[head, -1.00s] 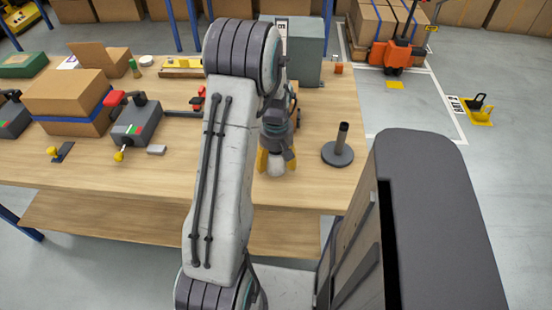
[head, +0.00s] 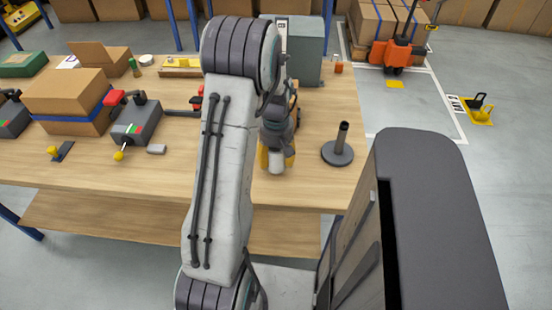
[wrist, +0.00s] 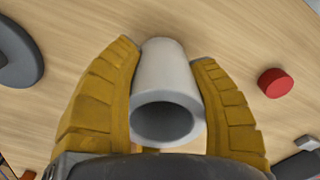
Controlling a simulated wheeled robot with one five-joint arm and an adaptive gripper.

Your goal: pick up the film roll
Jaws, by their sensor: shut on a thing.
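The film roll (wrist: 163,70) is a pale grey hollow tube. In the wrist view it stands between the two yellow fingers of my gripper (wrist: 166,75), its open end facing the camera. Both fingers are shut on its sides. In the head view my gripper (head: 276,160) is over the front part of the wooden table, and the pale roll (head: 277,167) shows between the fingers. My arm hides part of the table behind it. I cannot tell whether the roll's lower end touches the table.
A dark round base with an upright post (head: 338,152) stands just right of my gripper. A red round thing (wrist: 275,82) lies beside the right finger in the wrist view. A grey device (head: 136,122) and a strapped carton (head: 68,100) stand to the left. The front table strip is clear.

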